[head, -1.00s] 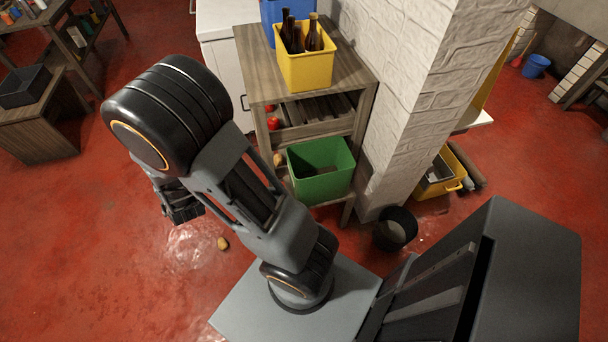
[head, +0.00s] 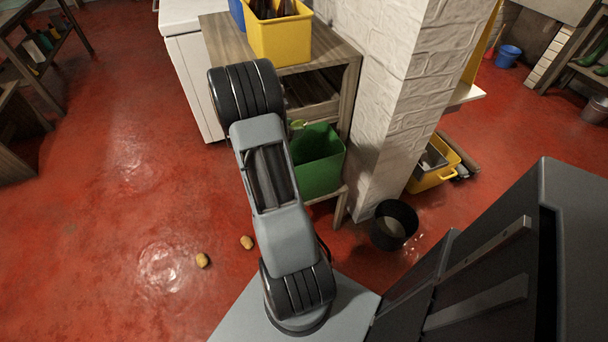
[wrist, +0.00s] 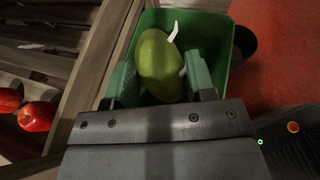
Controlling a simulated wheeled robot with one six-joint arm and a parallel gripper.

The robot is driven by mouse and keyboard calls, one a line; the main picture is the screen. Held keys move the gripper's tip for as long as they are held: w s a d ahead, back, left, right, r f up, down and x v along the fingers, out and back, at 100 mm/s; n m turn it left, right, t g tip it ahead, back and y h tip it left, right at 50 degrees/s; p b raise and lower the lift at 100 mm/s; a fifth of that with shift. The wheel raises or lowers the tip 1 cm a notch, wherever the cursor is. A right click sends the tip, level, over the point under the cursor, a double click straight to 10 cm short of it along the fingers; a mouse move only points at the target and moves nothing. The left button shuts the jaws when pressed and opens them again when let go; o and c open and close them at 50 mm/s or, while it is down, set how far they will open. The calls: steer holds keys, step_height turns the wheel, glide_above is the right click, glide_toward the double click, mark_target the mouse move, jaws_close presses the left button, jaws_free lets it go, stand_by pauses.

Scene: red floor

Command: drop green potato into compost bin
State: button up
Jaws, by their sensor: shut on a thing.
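The green potato (wrist: 158,62), with pale sprouts, is held between the two fingers of my gripper (wrist: 160,82) in the wrist view. The green bin (wrist: 213,35) lies beneath and behind it in that view, its inside partly hidden by the potato and fingers. In the head view the green bin (head: 318,170) stands on the low shelf of the wooden rack. A bit of the green potato (head: 298,124) shows at the bin's upper left edge, beside my arm. My gripper is mostly hidden there by my arm.
Two brown potatoes (head: 203,260) lie on the red floor. A yellow bin (head: 280,36) tops the wooden rack (head: 352,90). Red tomatoes (wrist: 38,116) sit left of my gripper. A black bucket (head: 394,225) stands by the white brick pillar (head: 395,110).

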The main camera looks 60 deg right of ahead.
steer(key=shift+s+d+f+m+g+b, duration=0.25)
steer(key=shift+s+d+f+m+g, duration=0.15)
steer(key=shift+s, duration=0.25)
steer(key=shift+s+d+f+m+g+b, duration=0.2)
steer(key=shift+s+d+f+g, duration=0.1)
steer(key=shift+s+d+f, duration=0.25)
step_height(320, 180, down, 6)
steer(key=b, duration=0.4)
steer(key=shift+s+a+r, duration=0.1)
steer(key=shift+r, duration=0.1)
steer(key=o, duration=1)
steer(key=shift+o, duration=0.2)
steer(key=shift+a+y, duration=0.1)
steer(key=shift+y, duration=0.2)
steer(key=p+v, duration=0.2)
steer(key=v, duration=1.1)
steer(key=shift+a, duration=0.3)
steer(key=shift+r, duration=0.1)
